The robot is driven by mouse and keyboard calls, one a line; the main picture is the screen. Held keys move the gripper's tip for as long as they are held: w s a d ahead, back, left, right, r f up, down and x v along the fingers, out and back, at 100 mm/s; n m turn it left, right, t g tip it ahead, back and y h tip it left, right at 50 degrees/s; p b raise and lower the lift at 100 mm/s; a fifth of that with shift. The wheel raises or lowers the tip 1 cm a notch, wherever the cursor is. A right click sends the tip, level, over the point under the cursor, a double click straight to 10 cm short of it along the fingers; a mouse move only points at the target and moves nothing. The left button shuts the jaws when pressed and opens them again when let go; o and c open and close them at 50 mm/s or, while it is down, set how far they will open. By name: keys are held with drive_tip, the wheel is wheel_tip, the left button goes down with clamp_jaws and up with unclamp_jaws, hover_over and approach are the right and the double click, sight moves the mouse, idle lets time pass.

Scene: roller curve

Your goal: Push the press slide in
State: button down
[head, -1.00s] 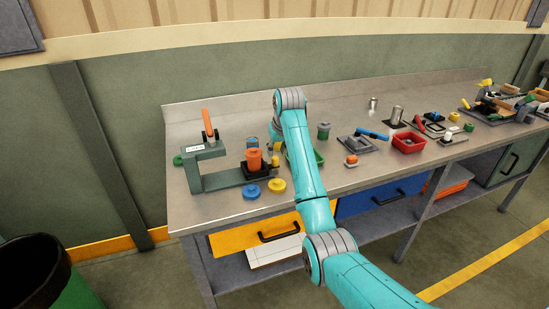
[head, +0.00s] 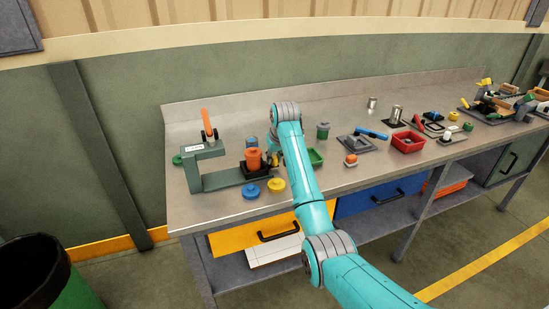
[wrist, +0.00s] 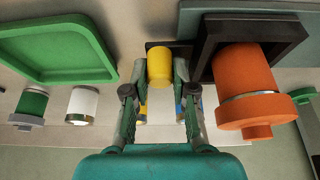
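The press (head: 192,180) stands at the left end of the bench, a grey-green frame with an orange lever on top. Its slide seems to be the dark square holder (head: 262,176) at the right end of the press base, carrying an orange cylinder (head: 253,159). The wrist view shows the holder (wrist: 203,45) and the cylinder (wrist: 250,90) at right. A yellow cylindrical knob (wrist: 160,66) lies beside the holder, between my gripper's (wrist: 161,72) fingertips. The fingers flank it closely; whether they touch it is unclear. My arm partly hides the gripper in the head view.
A green tray (wrist: 55,45) lies left of the gripper in the wrist view. Blue (head: 250,191) and yellow (head: 276,185) discs lie in front of the press. A green canister (head: 323,131) and a red bin (head: 408,141) stand to the right.

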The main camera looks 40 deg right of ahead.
drive_tip(key=w+a, duration=0.1)
drive_tip(key=a, duration=0.3)
drive_tip(key=w+a, duration=0.1)
drive_tip(key=a, duration=0.3)
drive_tip(key=w+a, duration=0.1)
drive_tip(key=a, duration=0.3)
drive_tip(key=shift+w+a, duration=0.4)
drive_tip(key=shift+a, duration=0.1)
drive_tip(key=c, duration=1.2)
unclamp_jaws()
drive_tip(key=v, duration=1.2)
drive_tip(key=shift+s, duration=0.2)
